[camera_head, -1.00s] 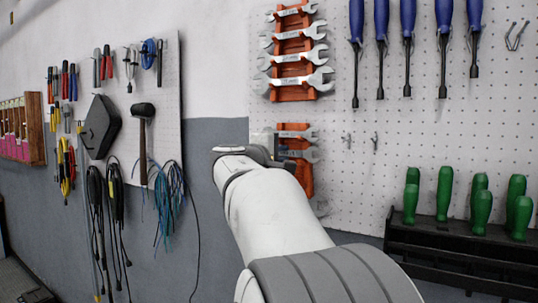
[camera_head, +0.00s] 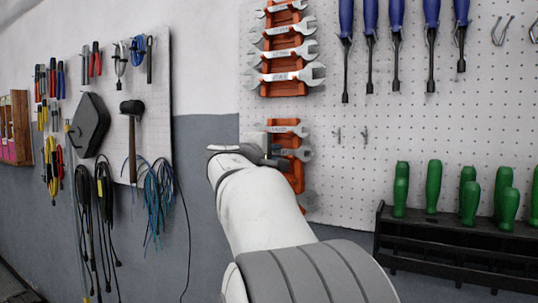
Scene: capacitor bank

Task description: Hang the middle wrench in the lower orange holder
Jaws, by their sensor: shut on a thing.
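The lower orange holder (camera_head: 295,173) hangs on the white pegboard, right of my forearm, which hides part of it. A silver wrench (camera_head: 287,130) lies across its top. Just below, a second silver wrench, the middle one (camera_head: 302,154), shows its open end at the holder's right edge. My gripper (camera_head: 272,151) is mostly hidden behind my own wrist and is shut on this wrench's left part. I cannot tell whether the wrench is seated in the holder. Another wrench end (camera_head: 308,201) shows low down beside my arm.
An upper orange holder (camera_head: 284,88) with several wrenches hangs above. Blue screwdrivers (camera_head: 396,45) hang at upper right. A black rack (camera_head: 455,240) with green-handled tools stands at lower right. A hammer (camera_head: 131,107) and cables hang at left.

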